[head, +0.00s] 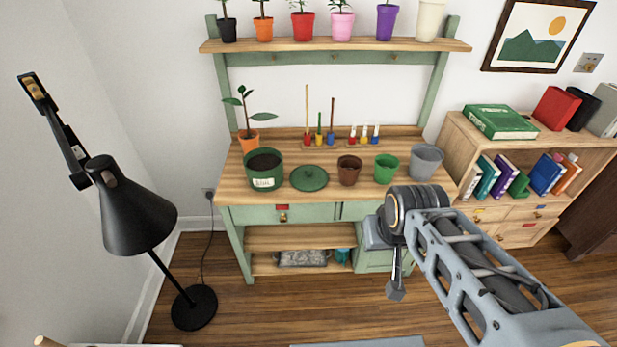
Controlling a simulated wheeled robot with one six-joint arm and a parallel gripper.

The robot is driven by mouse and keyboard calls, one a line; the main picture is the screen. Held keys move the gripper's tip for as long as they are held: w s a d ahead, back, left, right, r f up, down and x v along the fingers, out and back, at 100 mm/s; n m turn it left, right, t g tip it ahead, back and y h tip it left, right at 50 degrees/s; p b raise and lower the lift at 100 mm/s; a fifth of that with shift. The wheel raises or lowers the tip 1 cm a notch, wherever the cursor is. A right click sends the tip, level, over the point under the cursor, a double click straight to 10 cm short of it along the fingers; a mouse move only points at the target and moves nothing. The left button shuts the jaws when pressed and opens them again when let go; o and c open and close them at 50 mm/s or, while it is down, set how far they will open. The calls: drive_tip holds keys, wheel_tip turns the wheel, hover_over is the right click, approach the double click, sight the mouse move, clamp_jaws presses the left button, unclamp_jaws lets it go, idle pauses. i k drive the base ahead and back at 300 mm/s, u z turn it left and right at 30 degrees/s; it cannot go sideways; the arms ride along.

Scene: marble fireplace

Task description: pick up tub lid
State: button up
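The tub lid (309,178) is a round dark green disc with a small knob on top. It lies flat on the wooden top of the green potting bench (229,187). A dark green tub (264,179) with soil and a white label stands just left of it, and a brown pot (349,172) stands to its right. My gripper (396,291) hangs at the end of my arm, below and to the right of the lid, in front of the bench. It is apart from the lid. Its fingers are small here, and their opening does not show clearly.
A green pot (386,169) and a grey pot (426,162) stand right of the brown pot. Behind the lid is a rack with small coloured tools (319,138). A potted plant (250,141) stands behind the tub. A black floor lamp (137,212) stands at left.

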sight(306, 177)
drive_tip(key=u, duration=0.25)
drive_tip(key=k, duration=0.3)
drive_tip(key=z, duration=0.65)
drive_tip(key=i, duration=1.25)
drive_tip(key=u, duration=1.6)
drive_tip(key=i, duration=0.35)
drive_tip(key=u, duration=0.25)
